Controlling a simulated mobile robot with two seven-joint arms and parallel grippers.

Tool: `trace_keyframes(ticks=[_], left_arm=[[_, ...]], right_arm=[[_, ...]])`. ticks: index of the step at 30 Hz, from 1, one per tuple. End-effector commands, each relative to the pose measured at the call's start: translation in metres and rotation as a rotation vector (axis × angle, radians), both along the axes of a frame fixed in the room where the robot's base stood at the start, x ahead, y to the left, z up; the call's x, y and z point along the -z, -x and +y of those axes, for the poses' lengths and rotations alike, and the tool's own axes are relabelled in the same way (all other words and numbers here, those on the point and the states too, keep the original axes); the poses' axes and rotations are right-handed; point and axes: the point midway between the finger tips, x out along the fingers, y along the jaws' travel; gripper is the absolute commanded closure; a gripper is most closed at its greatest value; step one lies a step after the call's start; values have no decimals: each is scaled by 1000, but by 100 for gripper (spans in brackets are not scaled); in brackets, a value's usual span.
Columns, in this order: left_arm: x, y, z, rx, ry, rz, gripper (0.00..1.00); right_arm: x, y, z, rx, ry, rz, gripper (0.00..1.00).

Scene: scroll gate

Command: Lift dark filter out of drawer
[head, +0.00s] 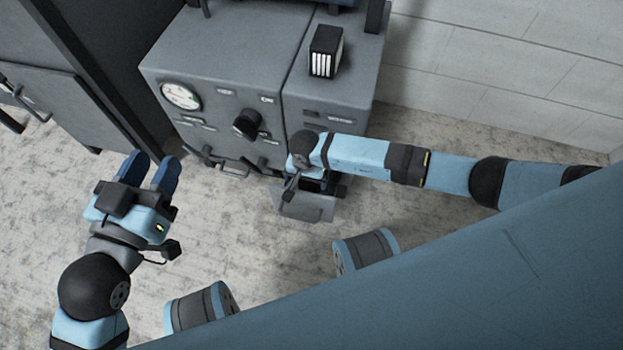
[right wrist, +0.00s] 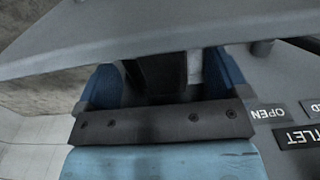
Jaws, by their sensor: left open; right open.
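The drawer (head: 305,208) is pulled out low at the front of the grey cabinet. My right gripper (head: 312,182) is over the open drawer, mostly hidden by its own wrist in the head view. In the right wrist view, its two blue fingers (right wrist: 165,75) stand apart, on either side of a dark block (right wrist: 160,72), which seems to be the dark filter. I cannot tell whether the fingers touch it. In the head view the filter is not clearly visible. My left gripper (head: 152,170) is open and empty, over the floor left of the cabinet.
A black-framed filter with white pleats (head: 325,52) stands on top of the cabinet (head: 222,75). The cabinet front has a gauge (head: 181,95), a dark knob (head: 247,124) and a handle (head: 228,166). Another dark cabinet (head: 60,105) stands at the left. The floor between is clear.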

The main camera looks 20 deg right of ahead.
Motion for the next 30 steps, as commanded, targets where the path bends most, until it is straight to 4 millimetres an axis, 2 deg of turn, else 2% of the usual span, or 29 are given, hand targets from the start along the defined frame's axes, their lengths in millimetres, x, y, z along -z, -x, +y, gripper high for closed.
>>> trace_keyframes(ticks=[5, 10, 20, 23, 28, 30], left_arm=[[8, -4, 3, -3, -37, -59, 57], [0, -13, 9, -9, -101, -176, 57], [-5, -15, 10, -11, -117, -208, 57], [-5, -15, 10, -11, -117, -208, 57], [-5, -15, 10, -11, -116, -208, 57], [-5, -15, 10, -11, -116, -207, 57]], right_arm=[[24, 1, -1, 1, -3, 2, 6], [47, 0, -3, 2, -2, 1, 6], [52, -1, -3, 1, -1, 0, 6], [52, -1, -3, 1, -1, 0, 25], [52, -1, -3, 1, -1, 0, 63], [52, -1, -4, 1, -2, -1, 63]])
